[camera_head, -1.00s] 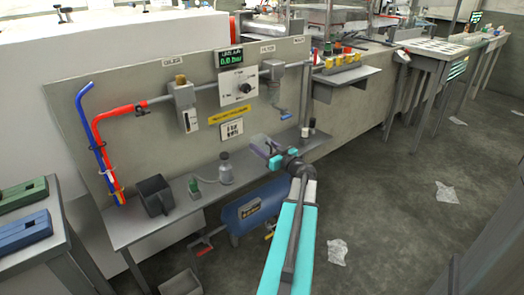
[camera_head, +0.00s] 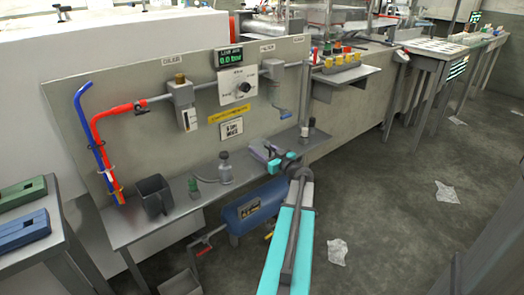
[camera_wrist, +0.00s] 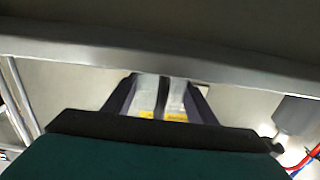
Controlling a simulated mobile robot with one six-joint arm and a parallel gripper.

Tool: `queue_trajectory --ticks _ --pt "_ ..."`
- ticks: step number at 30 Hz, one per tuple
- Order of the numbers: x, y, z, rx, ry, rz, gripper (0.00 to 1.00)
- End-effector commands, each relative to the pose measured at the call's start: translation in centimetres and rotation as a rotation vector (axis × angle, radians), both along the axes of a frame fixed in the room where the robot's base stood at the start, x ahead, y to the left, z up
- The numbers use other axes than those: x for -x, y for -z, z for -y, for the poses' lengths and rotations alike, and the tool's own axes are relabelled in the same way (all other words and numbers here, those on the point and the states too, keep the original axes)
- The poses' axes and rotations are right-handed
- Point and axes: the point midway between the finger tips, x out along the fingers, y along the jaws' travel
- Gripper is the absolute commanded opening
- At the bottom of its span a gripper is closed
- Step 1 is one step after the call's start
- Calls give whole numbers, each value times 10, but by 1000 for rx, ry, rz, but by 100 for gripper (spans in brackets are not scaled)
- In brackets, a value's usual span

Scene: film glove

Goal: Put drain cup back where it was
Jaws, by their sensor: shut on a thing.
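My gripper (camera_head: 262,152) is at the front edge of the bench, right of the grey bottle. In the wrist view its two dark fingers (camera_wrist: 160,98) are shut on a small pale grey thing (camera_wrist: 148,92) with a dark stripe. The fingers hide much of it, and I cannot tell whether it is the drain cup. A dark grey, open-topped square cup (camera_head: 153,197) stands upright on the left part of the bench, well apart from my gripper.
The metal bench (camera_head: 190,215) holds a green-based fitting (camera_head: 195,190), a grey bottle (camera_head: 225,168) and a small black-and-white item (camera_head: 311,127). A panel (camera_head: 130,130) with pipes and a gauge rises behind. A blue tank (camera_head: 256,205) is below.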

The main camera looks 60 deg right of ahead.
Motion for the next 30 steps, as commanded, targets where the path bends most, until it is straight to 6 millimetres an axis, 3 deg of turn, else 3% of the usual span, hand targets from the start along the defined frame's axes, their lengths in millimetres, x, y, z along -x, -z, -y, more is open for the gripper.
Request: queue_trajectory --ticks 20,21,24,30 --pt "-1 7 -1 0 -1 1 24" --pt "-1 6 -1 0 -1 1 55" --pt "-1 6 -1 0 -1 1 70" --pt "-1 6 -1 0 -1 1 70"
